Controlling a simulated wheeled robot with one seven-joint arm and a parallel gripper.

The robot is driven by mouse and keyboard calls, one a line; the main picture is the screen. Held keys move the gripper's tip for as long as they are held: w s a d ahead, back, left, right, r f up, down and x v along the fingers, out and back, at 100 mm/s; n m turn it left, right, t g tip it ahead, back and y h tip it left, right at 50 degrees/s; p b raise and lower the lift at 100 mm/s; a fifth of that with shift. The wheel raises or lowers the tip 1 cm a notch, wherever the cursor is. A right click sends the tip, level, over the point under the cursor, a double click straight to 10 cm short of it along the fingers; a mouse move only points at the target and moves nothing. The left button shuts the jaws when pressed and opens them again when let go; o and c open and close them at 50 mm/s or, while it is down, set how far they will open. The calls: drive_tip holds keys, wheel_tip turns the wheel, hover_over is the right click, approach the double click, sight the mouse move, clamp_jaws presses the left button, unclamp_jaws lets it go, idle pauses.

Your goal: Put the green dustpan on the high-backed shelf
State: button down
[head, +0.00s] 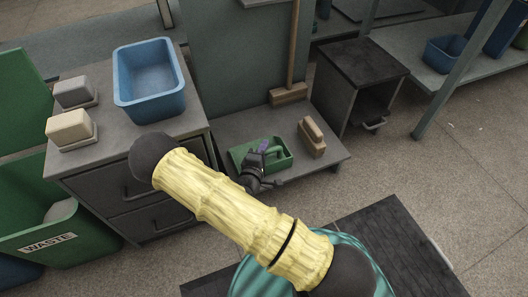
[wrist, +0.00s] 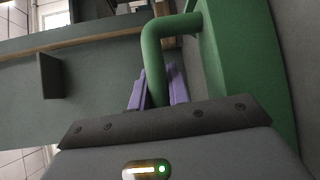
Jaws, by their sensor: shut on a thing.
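The green dustpan (head: 282,162) is at the low high-backed shelf (head: 325,163), over its front middle part. In the head view it looks level and at the board, but I cannot tell whether it rests on it or hangs just above. My gripper (head: 262,150) is shut on the dustpan's handle, with its dark wrist partly covering the pan. In the wrist view, the purple fingers (wrist: 158,88) stand on either side of the round green handle (wrist: 157,45), and the pan's body (wrist: 240,70) fills the right side.
A wooden brush (head: 312,138) sits on the shelf right of the dustpan. A broom (head: 289,94) stands against the tall back panel (head: 240,50). A drawer cabinet with a blue bin (head: 150,85) is at left, a dark open cabinet (head: 360,62) at right.

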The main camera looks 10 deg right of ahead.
drive_tip(key=shift+f, duration=0.1)
drive_tip(key=c, duration=1.6)
unclamp_jaws()
drive_tip(key=shift+a, duration=0.15)
drive_tip(key=shift+o, duration=1.3)
drive_tip(key=shift+d, duration=0.3)
drive_tip(key=shift+s+a, duration=0.1)
drive_tip(key=shift+a, duration=0.25)
drive_tip(key=shift+s+a+r+p, duration=0.2)
drive_tip(key=shift+s+p, duration=0.1)
drive_tip(key=shift+p, duration=0.05)
drive_tip(key=p+v, duration=0.5)
drive_tip(key=v, duration=0.6)
